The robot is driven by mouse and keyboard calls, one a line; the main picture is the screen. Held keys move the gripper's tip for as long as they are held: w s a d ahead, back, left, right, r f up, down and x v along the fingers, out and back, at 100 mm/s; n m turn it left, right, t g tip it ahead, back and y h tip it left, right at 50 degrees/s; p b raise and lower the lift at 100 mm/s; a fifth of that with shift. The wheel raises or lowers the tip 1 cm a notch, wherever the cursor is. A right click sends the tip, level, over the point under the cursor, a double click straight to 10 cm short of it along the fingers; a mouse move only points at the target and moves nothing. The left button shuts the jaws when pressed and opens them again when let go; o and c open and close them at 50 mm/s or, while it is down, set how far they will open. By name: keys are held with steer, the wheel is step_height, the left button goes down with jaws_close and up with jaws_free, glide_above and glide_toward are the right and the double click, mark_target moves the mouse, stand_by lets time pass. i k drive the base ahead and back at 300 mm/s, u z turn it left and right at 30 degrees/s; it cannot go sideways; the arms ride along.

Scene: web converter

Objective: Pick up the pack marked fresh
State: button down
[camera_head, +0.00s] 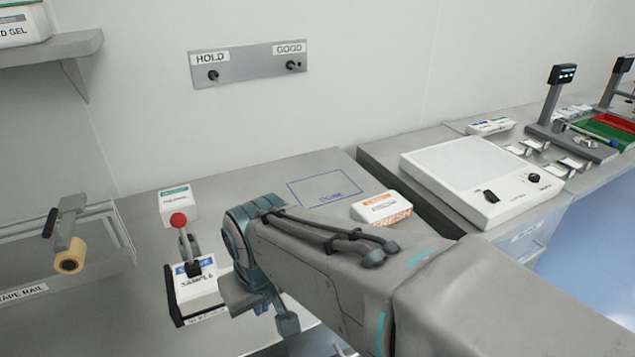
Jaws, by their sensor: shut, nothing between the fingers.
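No label that I can read says "fresh". A white pack with an orange band and orange-speckled side (381,208) lies on the grey bench right of centre; its print is too small to read. A white pack with a teal band (178,202) stands at the back left of the bench. A white pack marked SAMPLE (197,287) sits in a black holder below a red-knobbed lever (180,222). My gripper (258,304) is just right of this holder, partly hidden by my own arm. It is shut and empty, apart from the packs.
A blue outlined square (325,191) on the bench is bare. A tape rail (70,250) stands at left. A white flat device (480,178) is on the right bench. A HOLD/GOOD switch plate (248,64) is on the wall. My arm covers the front right.

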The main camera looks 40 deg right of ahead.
mark_target(385, 209)
steer(key=k, duration=0.45)
steer(key=z, duration=0.65)
steer(key=i, duration=0.3)
steer(key=u, duration=1)
steer(key=k, duration=0.45)
steer(key=z, duration=1.4)
steer(key=i, duration=0.5)
